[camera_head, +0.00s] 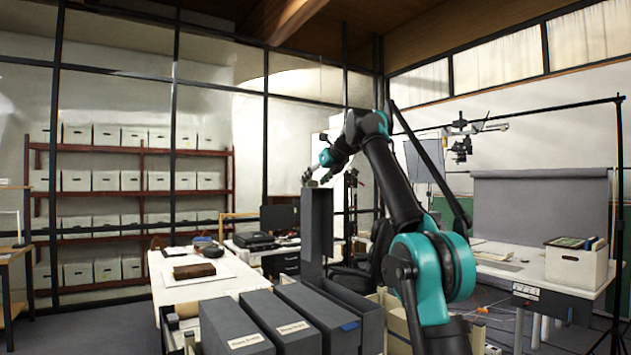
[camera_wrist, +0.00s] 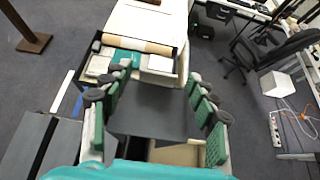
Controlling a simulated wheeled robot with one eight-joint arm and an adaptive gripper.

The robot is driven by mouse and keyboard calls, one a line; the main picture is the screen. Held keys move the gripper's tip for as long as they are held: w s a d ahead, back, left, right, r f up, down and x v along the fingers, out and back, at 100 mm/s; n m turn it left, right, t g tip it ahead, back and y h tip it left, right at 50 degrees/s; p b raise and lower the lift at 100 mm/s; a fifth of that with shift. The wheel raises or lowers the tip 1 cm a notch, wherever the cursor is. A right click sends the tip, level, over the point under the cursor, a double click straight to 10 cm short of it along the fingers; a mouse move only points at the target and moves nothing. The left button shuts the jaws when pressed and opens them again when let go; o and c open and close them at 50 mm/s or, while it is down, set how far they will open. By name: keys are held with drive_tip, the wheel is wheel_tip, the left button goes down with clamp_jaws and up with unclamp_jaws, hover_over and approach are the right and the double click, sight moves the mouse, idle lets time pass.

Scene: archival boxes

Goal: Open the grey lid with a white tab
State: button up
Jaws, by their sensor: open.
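A grey lid (camera_head: 317,228) stands upright in the head view, rising at the far end of the row of grey boxes. A long grey box (camera_head: 345,297) below it shows an open top. My gripper (camera_head: 316,178) is at the upper end of the upright lid. In the wrist view, my gripper (camera_wrist: 160,103) is open, with its green-padded fingers spread on both sides of a grey panel (camera_wrist: 152,110), which seems to be this lid. I cannot tell whether the fingers touch it. A white piece (camera_wrist: 159,70) shows beyond the panel; I cannot tell whether it is the tab.
A table (camera_head: 215,286) with a brown book (camera_head: 194,271) stands behind left. A black chair (camera_wrist: 240,60) stands at the right in the wrist view.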

drive_tip(key=shift+s, duration=0.1)
drive_tip(key=v, duration=1.2)
